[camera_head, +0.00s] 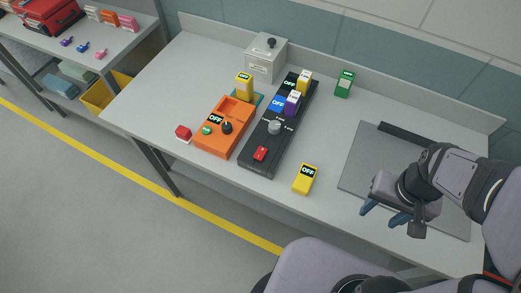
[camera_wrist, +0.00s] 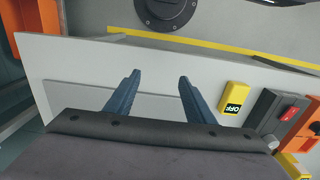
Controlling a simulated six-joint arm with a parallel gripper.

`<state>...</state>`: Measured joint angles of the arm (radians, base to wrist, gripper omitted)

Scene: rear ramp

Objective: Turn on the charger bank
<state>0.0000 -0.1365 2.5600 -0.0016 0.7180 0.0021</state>
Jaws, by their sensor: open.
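The long black charger bank (camera_head: 258,160) lies on the table with a red switch (camera_head: 260,153) at its near end and a grey knob (camera_head: 274,127) further up. White, blue, purple and yellow blocks stand at its far end; some labels read OFF. In the wrist view the bank's near end (camera_wrist: 264,108) and red switch (camera_wrist: 290,113) show at the right. Whether the switch is pressed I cannot tell. My gripper (camera_head: 384,213) is open and empty over the grey mat, right of the bank and apart from it. Its two blue fingers (camera_wrist: 159,76) are spread in the wrist view.
An orange unit (camera_head: 212,145) with a black knob stands left of the bank. A yellow OFF block (camera_head: 305,179) lies between bank and mat (camera_head: 360,165). The table's left part is clear.

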